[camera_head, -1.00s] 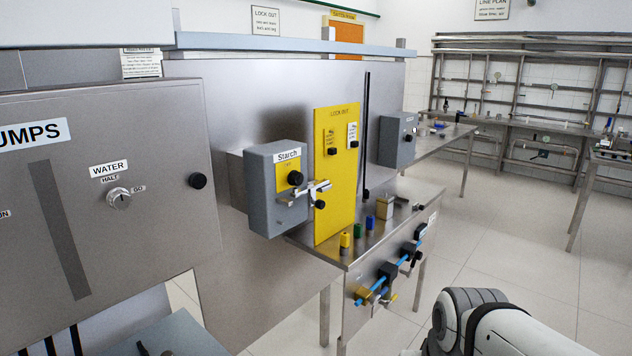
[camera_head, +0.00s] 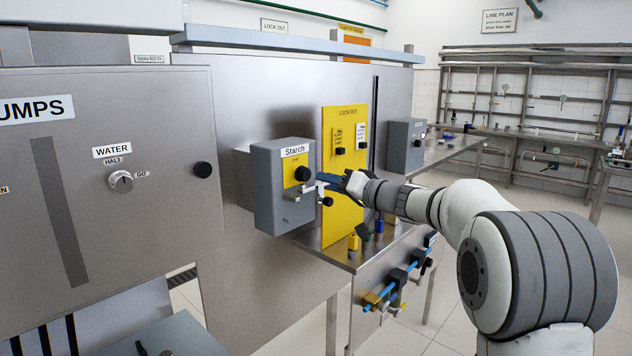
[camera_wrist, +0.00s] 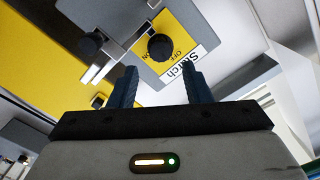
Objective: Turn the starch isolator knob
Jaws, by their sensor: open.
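The starch isolator is a grey box (camera_head: 284,195) on the steel panel, labelled "Starch", with a yellow plate. Its round black knob (camera_head: 302,174) sits on that plate. The knob also shows in the wrist view (camera_wrist: 160,47), with "OFF" and "ON" printed beside it. My gripper (camera_head: 323,179) is just right of the isolator knob. In the wrist view its fingers (camera_wrist: 158,69) are apart and empty, with the knob beyond the gap between their tips. No contact with the knob shows.
The yellow lock-out board (camera_head: 343,215) stands right behind my gripper. A steel shelf (camera_head: 345,258) below carries coloured padlocks (camera_head: 353,242). Another grey box (camera_head: 405,150) is farther right. The pumps panel (camera_head: 110,240) with a water knob is at left.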

